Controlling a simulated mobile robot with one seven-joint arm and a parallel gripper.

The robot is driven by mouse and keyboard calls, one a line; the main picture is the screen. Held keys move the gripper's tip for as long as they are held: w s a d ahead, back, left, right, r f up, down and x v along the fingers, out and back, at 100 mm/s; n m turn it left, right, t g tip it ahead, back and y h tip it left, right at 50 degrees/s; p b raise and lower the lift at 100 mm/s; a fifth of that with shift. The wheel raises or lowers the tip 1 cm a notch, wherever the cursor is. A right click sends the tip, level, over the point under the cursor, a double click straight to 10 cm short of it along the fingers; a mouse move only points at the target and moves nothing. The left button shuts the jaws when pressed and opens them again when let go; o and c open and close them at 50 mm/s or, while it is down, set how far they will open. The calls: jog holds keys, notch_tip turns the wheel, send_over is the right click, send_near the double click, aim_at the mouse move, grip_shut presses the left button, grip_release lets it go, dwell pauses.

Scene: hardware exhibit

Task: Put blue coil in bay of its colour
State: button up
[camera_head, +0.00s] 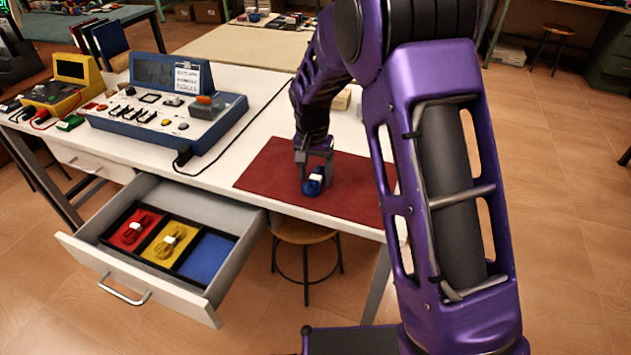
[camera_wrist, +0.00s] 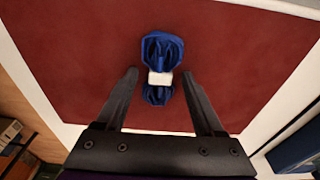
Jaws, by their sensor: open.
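The blue coil (camera_head: 314,184) lies on the red mat (camera_head: 265,176) on the white table. In the wrist view the coil (camera_wrist: 162,50) has a white band around its middle. My gripper (camera_head: 314,176) is open and points down at the coil. In the wrist view my gripper's fingertips (camera_wrist: 160,73) are on either side of the band, with a gap to it. The open drawer (camera_head: 150,275) holds a tray with a red bay (camera_head: 122,238), a yellow bay (camera_head: 150,253) and a blue bay (camera_head: 205,258). The red and yellow bays each hold a coil; the blue bay is empty.
A blue control console (camera_head: 165,105) stands on the table behind the drawer. A yellow instrument (camera_head: 70,85) with cables is at the far left. A stool (camera_head: 305,235) stands under the table, right of the drawer. The space above the drawer is clear.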

aim_at(318, 178)
grip_shut()
dwell(0.3)
jog(key=shift+r, duration=0.1)
jog(key=shift+r, duration=0.4)
notch_tip(318, 178, up, 8)
jog(key=p, duration=0.2)
jog(key=s+d+f+n, duration=0.1)
jog(key=s+d, duration=0.1)
jog(key=d, duration=0.2)
jog(key=s+d+f+n, duration=0.1)
jog(key=d+f, duration=0.1)
jog(key=d, duration=0.1)
jog(key=s+d+f+n, duration=0.1)
jog(key=s+d+n, duration=0.1)
jog(key=d, duration=0.2)
jog(key=shift+s+d+f+y, duration=0.25)
jog(key=shift+s+d+y, duration=0.05)
jog(key=shift+d, duration=0.05)
jog(key=shift+s+d+f, duration=0.1)
jog(key=shift+s+d, duration=0.05)
jog(key=shift+s+a, duration=0.1)
jog(key=shift+a, duration=0.1)
